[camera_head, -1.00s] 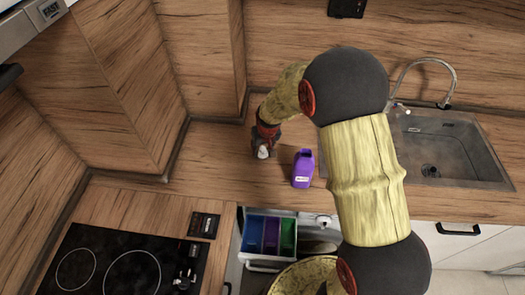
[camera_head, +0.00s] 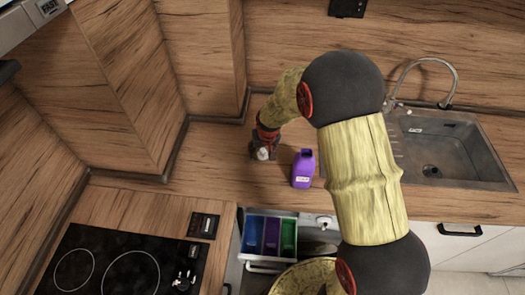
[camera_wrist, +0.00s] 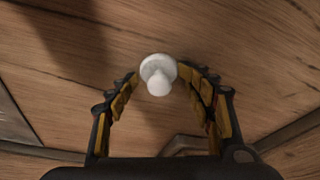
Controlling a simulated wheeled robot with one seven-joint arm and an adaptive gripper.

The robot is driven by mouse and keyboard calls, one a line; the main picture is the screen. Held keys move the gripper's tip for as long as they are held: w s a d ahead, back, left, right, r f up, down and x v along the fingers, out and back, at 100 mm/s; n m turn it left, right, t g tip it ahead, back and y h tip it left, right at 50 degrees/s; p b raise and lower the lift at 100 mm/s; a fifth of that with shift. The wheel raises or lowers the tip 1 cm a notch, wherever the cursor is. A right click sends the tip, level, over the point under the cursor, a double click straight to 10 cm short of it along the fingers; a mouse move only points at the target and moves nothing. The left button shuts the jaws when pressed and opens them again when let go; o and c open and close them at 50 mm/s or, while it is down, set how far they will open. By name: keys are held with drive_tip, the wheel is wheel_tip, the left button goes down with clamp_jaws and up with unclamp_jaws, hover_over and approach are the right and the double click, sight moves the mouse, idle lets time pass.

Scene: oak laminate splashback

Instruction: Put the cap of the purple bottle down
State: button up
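The purple bottle (camera_head: 303,169) stands upright on the wooden counter, with a white label low on its front and no cap on its top. The white cap (camera_wrist: 158,75) has a round flange and a narrower knob. My gripper (camera_wrist: 160,76) has its fingertips curved in against both sides of the cap, shut on it. In the head view the cap (camera_head: 262,154) shows at the end of my gripper (camera_head: 264,150), left of the bottle and close over the counter. I cannot tell whether the cap touches the counter.
A black cooktop (camera_head: 125,262) lies at the lower left. An open drawer with blue, purple and green bins (camera_head: 271,235) is below the counter edge. The sink (camera_head: 447,150) and tap are at the right. The counter (camera_head: 212,165) left of my gripper is clear.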

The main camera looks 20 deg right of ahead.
drive_tip(key=shift+o, duration=0.4)
drive_tip(key=shift+s+f, duration=0.45)
drive_tip(key=shift+r, duration=0.1)
drive_tip(key=shift+r+p, duration=0.3)
drive_tip(key=s+p+v, duration=0.1)
drive_tip(key=p+v, duration=0.1)
drive_tip(key=v, duration=2.1)
drive_tip(key=s+r+t, duration=0.1)
drive_tip(key=s+r, duration=0.4)
drive_tip(key=s, duration=0.6)
drive_tip(key=s+r+t, duration=0.1)
drive_tip(key=s+r, duration=0.5)
drive_tip(key=s, duration=0.5)
drive_tip(key=shift+s, duration=0.4)
